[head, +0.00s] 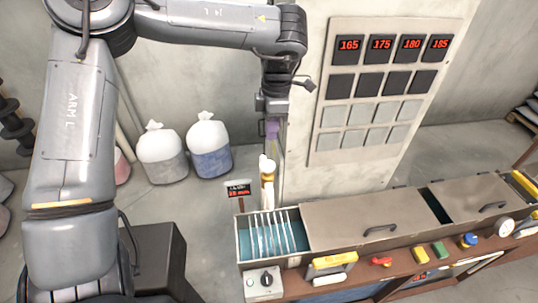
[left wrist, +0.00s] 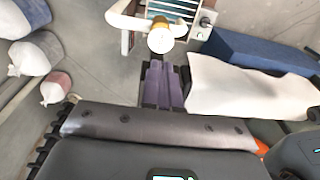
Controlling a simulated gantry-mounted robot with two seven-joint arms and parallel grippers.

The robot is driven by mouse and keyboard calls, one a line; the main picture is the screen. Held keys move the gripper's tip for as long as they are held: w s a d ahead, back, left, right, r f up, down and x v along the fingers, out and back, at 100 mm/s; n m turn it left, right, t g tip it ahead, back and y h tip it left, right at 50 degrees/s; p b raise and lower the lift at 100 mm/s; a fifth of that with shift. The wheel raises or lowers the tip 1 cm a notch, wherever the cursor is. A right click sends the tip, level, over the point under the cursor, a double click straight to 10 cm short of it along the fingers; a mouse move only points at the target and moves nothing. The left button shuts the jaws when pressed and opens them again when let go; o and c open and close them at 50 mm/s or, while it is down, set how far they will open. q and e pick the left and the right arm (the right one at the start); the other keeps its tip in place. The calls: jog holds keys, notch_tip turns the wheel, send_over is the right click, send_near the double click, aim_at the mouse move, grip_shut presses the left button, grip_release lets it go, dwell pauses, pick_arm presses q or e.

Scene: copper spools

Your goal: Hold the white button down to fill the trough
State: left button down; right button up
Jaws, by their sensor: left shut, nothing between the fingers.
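The white button (head: 265,162) is the round cap on top of a brass-and-white tap at the left end of the trough. It also shows in the left wrist view (left wrist: 161,41), just beyond my fingertips. The trough (head: 240,249) is a long metal tank. Its open left end shows teal liquid and several pale upright plates. My left gripper (head: 272,134) points down above the tap, purple fingers shut and empty. It also shows in the left wrist view (left wrist: 162,75). In the head view a small gap shows between fingertips and button. My right gripper is out of view.
A small red-digit display (head: 239,190) stands beside the tap. Brown lids (head: 350,218) cover much of the trough. A control ledge with a knob box (head: 263,280) and coloured buttons runs along its front. A wall panel (head: 380,90) stands behind. Bags (head: 208,147) sit on the floor.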

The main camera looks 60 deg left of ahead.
aim_at(268, 163)
pick_arm(q)
jog(key=f, duration=0.3)
jog(key=f+p, duration=0.1)
jog(key=f, duration=0.2)
jog(key=s+f+p, duration=0.1)
jog(key=f, duration=0.2)
jog(key=shift+w, duration=0.1)
jog(key=shift+f, duration=0.1)
jog(key=shift+f+b, duration=0.9)
jog(key=shift+f, duration=0.05)
jog(key=shift+r, duration=0.1)
jog(key=shift+a+f, duration=0.15)
jog(key=shift+f, duration=0.1)
dwell(0.9)
